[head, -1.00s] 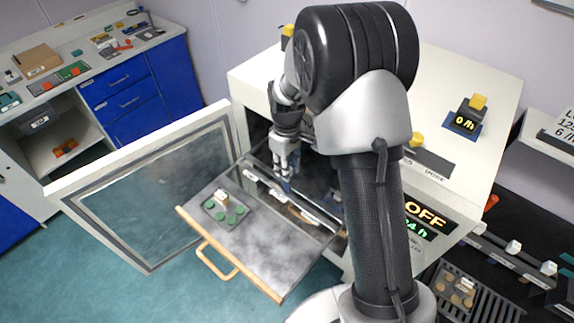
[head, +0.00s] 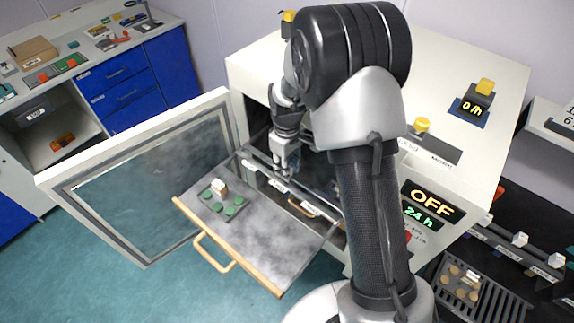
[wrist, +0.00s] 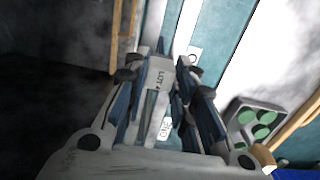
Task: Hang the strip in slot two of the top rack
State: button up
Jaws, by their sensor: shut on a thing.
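My gripper (head: 285,163) is inside the open front of the white oven, just above a rail with white labels, the rack (head: 312,210). In the wrist view my gripper (wrist: 162,95) is shut on a pale strip with a label reading "LOT" (wrist: 160,76). The strip lies between the dark blue fingers. In the head view the strip is too small or hidden to make out. The rack's bar (wrist: 192,30) runs behind the fingers in the wrist view. I cannot tell whether the strip touches the rack, or which slot it is over.
The oven door (head: 140,185) stands open at the left. A pulled-out grey shelf (head: 255,245) with a wooden handle carries a small tray of green discs (head: 222,204). The oven top (head: 455,85) holds yellow-topped controls. The display (head: 432,202) reads OFF.

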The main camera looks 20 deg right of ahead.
jog(key=o, duration=1.1)
jog(key=shift+f, duration=0.1)
jog(key=shift+o, duration=0.2)
notch_tip(320, 180, up, 6)
jog(key=p, duration=0.4)
